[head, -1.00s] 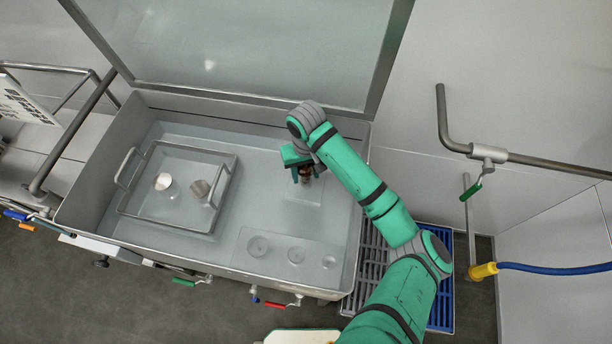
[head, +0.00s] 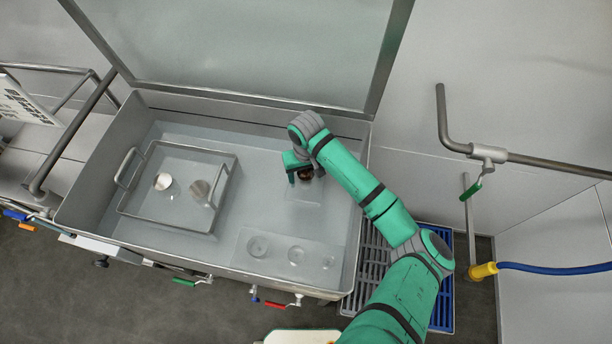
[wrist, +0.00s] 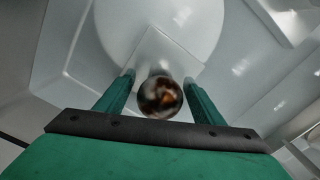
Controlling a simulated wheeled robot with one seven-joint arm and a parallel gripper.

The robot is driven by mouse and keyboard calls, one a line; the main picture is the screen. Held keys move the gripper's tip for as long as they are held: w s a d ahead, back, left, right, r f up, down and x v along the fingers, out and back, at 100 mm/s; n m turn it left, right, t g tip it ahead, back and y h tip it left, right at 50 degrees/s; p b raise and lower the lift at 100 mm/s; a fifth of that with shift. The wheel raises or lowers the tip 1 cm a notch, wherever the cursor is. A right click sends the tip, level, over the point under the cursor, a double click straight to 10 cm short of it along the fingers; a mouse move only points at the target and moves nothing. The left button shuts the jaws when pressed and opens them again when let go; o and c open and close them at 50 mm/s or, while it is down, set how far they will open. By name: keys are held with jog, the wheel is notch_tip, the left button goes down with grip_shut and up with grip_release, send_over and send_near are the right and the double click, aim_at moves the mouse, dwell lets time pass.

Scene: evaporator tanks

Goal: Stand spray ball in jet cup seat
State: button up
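The spray ball appears to be the dark brown, shiny ball (head: 306,173) in the right back part of the tank; it also shows in the wrist view (wrist: 160,97). It is over a pale square patch (wrist: 165,50). My gripper (head: 303,176) is down around the ball. In the wrist view its two green fingers (wrist: 159,88) stand on either side of the ball, with a visible gap on each side. Which one is the jet cup seat, I cannot tell.
The tank walls (head: 85,190) and raised lid (head: 240,50) bound the space. Valves line the front. The floor between tray and panel is clear.

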jog(key=shift+w, duration=0.1)
jog(key=shift+r, duration=0.2)
notch_tip(320, 180, up, 12)
dwell(0.5)
jog(key=shift+d, duration=0.1)
dwell(0.4)
